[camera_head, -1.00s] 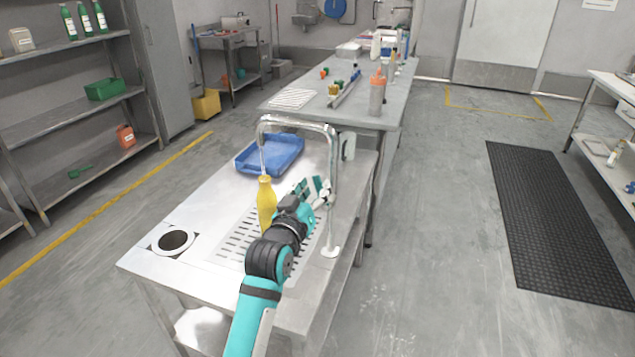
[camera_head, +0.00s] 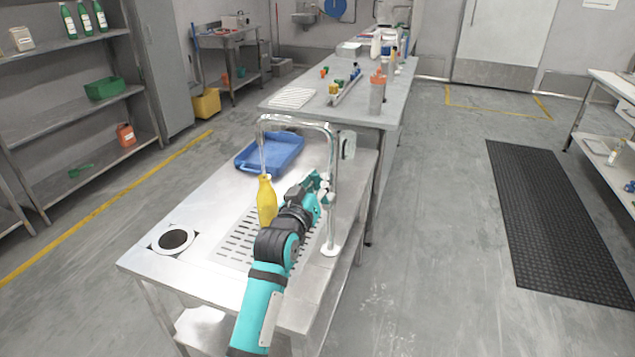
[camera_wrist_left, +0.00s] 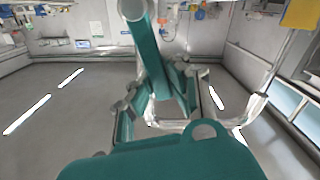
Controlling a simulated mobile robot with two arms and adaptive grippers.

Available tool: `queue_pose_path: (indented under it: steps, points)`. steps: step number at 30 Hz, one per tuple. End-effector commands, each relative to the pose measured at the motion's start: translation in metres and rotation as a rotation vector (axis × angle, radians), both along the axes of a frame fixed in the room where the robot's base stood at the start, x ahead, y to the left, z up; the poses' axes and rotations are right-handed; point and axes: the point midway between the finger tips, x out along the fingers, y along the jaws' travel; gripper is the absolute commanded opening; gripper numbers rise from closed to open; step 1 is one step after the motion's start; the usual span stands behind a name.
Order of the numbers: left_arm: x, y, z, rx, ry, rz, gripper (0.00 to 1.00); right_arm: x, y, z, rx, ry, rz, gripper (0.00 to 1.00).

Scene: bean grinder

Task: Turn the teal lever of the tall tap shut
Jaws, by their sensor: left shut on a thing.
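The tall tap (camera_head: 333,200) is a shiny metal arch on the steel table. Its spout hangs over a yellow bottle (camera_head: 267,203), with a thin pale streak between spout and bottle mouth. My left gripper (camera_head: 319,186) is at the tap's upright, and its fingers mostly hide the lever in the head view. In the left wrist view the teal lever (camera_wrist_left: 158,55) is a rod running between the fingers of my left gripper (camera_wrist_left: 160,98), which is shut on it. The metal tap body shows beyond the fingers. My right gripper is not in view.
The bottle stands upright on a slotted drain (camera_head: 236,243). A blue tray (camera_head: 243,168) lies behind it, and a round dark hole (camera_head: 173,240) is at the table's front left. A second table (camera_head: 290,98) with bottles and small items stands behind.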

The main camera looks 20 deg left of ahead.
Motion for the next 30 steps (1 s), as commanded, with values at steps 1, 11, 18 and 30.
queue_pose_path:
  steps: [1,11,18,30]
  points:
    - [0.000,0.000,0.000,0.000,0.000,0.000,0.00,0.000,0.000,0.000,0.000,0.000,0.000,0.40]
    - [0.000,-0.002,0.003,0.033,0.000,0.000,0.00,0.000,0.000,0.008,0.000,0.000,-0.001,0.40]
    - [0.000,-0.017,0.007,0.258,-0.004,-0.002,0.00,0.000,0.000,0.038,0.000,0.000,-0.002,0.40]
    - [0.000,-0.022,0.003,0.327,-0.012,0.000,0.12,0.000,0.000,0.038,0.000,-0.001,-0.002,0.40]
